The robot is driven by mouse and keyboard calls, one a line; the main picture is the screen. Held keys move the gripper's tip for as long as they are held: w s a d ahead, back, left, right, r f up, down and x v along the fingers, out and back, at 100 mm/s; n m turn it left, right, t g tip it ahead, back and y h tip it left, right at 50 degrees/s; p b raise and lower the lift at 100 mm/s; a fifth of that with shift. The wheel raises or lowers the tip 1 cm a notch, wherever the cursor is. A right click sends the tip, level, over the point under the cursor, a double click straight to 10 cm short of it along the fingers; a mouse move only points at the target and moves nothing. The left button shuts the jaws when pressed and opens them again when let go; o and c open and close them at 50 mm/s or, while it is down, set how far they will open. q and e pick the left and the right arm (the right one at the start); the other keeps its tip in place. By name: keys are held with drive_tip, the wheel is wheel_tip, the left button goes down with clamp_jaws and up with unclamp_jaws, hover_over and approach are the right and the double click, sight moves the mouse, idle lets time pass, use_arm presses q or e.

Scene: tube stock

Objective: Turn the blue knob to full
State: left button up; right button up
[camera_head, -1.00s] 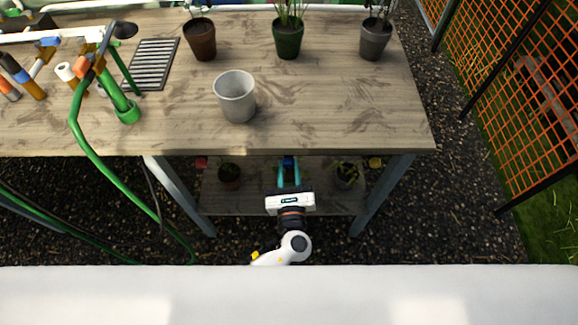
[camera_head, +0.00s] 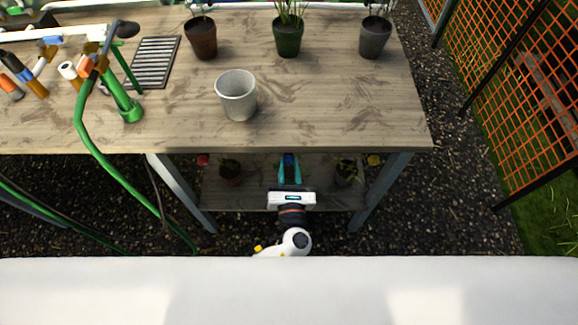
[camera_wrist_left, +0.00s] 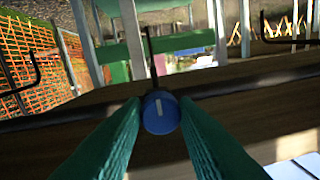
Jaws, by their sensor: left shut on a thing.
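The blue knob (camera_wrist_left: 161,112) sits between the fingertips in the left wrist view. It is round, with a pale marker line on its face that stands nearly upright in that view. My left gripper (camera_wrist_left: 160,108) is shut on it, with one green finger against each side. In the head view, my left gripper (camera_head: 290,172) reaches to the bench's front below the tabletop, and its fingers hide much of the knob there. My right gripper is not in view.
A red knob (camera_head: 202,160) and a yellow knob (camera_head: 374,160) sit left and right under the bench top (camera_head: 330,110). Potted plants stand on the lower shelf (camera_head: 255,199). A green hose (camera_head: 120,185) hangs at left. A grey pot (camera_head: 237,97) stands on top.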

use_arm(q)
drive_tip(key=o, duration=1)
drive_tip(key=shift+s, duration=0.15)
drive_tip(key=s+b, duration=0.2)
drive_tip(key=s, duration=0.9)
drive_tip(key=shift+s+d, duration=0.3)
drive_tip(key=shift+s, duration=0.1)
